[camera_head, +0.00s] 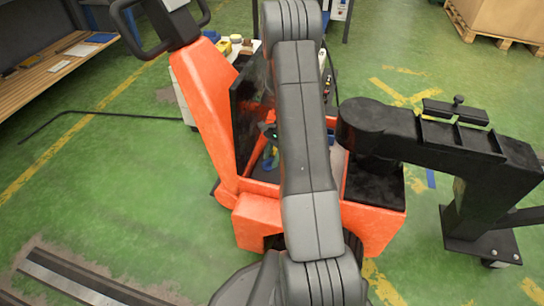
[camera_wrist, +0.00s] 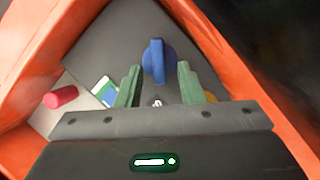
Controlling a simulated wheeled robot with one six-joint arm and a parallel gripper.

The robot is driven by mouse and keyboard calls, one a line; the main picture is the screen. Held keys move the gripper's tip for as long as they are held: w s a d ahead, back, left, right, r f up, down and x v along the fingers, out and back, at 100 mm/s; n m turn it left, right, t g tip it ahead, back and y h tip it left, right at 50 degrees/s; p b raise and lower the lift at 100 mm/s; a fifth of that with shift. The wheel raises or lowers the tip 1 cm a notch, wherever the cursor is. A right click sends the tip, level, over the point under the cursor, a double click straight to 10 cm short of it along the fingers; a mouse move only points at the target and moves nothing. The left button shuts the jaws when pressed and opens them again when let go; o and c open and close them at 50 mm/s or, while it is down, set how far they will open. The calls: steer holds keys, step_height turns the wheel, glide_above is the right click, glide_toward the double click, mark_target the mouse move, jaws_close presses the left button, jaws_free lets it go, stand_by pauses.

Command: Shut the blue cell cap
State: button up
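The blue cell cap (camera_wrist: 168,66) is a round blue disc with a raised upright ridge across it. In the wrist view it lies on a grey surface, just ahead of my gripper (camera_wrist: 159,68). My gripper's two green fingers are apart, one on each side of the ridge, with a gap visible on both sides. I cannot tell whether the fingertips reach down past the ridge's top. Whether the cap is seated or turned is not clear. In the head view my arm hides most of this area.
Orange walls (camera_wrist: 226,50) enclose the grey surface. A red cylinder (camera_wrist: 61,97) and a white, green and blue card (camera_wrist: 104,91) lie left of the fingers. In the head view a black arm-like stand (camera_head: 440,150) is close on the right. Green floor is open at left.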

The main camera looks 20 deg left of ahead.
steer(key=p+v, duration=0.4)
steer(key=v, duration=0.9)
steer(key=shift+r, duration=0.4)
